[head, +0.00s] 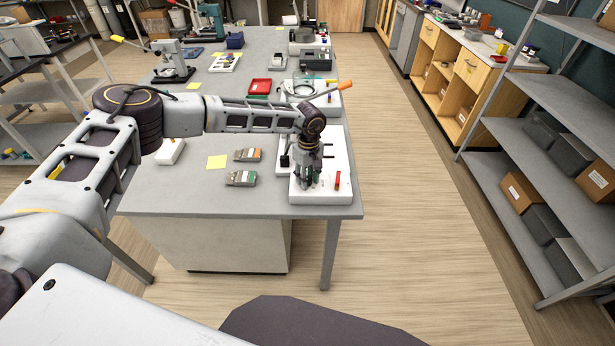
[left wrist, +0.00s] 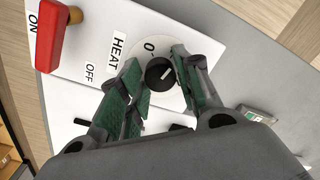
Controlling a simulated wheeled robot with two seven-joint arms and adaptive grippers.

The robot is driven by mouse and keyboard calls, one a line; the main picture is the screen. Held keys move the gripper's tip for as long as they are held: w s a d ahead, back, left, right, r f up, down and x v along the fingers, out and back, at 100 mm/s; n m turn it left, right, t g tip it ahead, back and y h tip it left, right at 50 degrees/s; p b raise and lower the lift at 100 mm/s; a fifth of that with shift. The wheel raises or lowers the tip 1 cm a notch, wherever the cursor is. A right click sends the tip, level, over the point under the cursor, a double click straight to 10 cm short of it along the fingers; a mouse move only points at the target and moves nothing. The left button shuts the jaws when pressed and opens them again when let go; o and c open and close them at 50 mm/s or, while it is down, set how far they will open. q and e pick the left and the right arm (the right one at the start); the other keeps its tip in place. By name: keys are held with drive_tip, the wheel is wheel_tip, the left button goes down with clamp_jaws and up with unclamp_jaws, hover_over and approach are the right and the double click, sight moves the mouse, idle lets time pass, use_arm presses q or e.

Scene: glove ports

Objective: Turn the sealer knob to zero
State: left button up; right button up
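The sealer (head: 325,193) is a white box at the near right corner of the grey table. In the left wrist view, its round black knob (left wrist: 159,74) has a white pointer line aimed up and right. The printed 0 (left wrist: 149,47) is above and slightly left of the knob, so the pointer is off the 0. My left gripper (head: 309,180) points down over the sealer. In the left wrist view its green-padded fingers (left wrist: 160,68) are apart, one on each side of the knob; I cannot tell whether either touches it. My right gripper is not in view.
A red switch lever (left wrist: 60,35) stands by the ON and OFF labels on the sealer; the HEAT label (left wrist: 117,51) is near the knob. Two small grey devices (head: 242,178) and a yellow note (head: 217,162) lie left. Shelving (head: 540,140) stands right, beyond clear floor.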

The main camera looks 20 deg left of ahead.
use_arm(q)
drive_tip(key=c, duration=0.5)
drive_tip(key=shift+n, duration=0.4)
drive_tip(key=n+b, duration=0.3)
drive_tip(key=n, duration=0.2)
drive_tip(key=n+b, duration=0.2)
drive_tip(key=n, duration=0.3)
drive_tip(key=shift+n+b, duration=0.4)
drive_tip(key=shift+n, duration=0.1)
drive_tip(key=shift+w+r, duration=0.1)
